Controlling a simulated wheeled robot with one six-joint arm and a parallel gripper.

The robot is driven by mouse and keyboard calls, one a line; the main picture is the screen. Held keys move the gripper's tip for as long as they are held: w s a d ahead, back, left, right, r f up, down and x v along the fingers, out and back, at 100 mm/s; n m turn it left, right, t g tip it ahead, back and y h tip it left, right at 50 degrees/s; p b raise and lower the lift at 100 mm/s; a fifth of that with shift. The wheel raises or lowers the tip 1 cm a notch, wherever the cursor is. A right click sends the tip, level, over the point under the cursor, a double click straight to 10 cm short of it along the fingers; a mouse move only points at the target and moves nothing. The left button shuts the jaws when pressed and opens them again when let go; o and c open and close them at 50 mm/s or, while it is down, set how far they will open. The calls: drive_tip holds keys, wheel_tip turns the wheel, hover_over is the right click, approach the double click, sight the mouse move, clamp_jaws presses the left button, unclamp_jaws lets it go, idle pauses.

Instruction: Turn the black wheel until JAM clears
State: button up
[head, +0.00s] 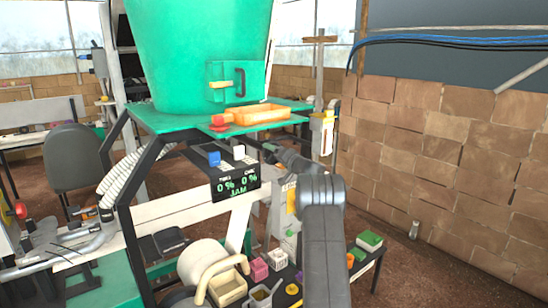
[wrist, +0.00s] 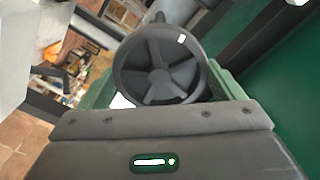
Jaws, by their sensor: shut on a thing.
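The black wheel (wrist: 158,65) is a dark rim with several spokes and a small white mark at its upper right, seen nearly face-on in the wrist view. In the head view my arm reaches up to the green machine, and I cannot make out the wheel there.
The green hopper (head: 200,50) stands above a green deck with an orange tray (head: 262,114). Blue (head: 214,158) and white (head: 239,152) blocks sit above the display. A low bench with small bins (head: 227,287) is below. A brick wall (head: 450,150) stands at right.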

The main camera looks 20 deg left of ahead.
drive_tip(key=n+b, duration=0.6)
drive_tip(key=n, duration=1.2)
drive_tip(key=o, duration=0.8)
drive_tip(key=shift+d+b, duration=0.1)
drive_tip(key=shift+b, duration=0.25)
drive_tip(key=b+v, duration=0.2)
drive_tip(key=v, duration=0.2)
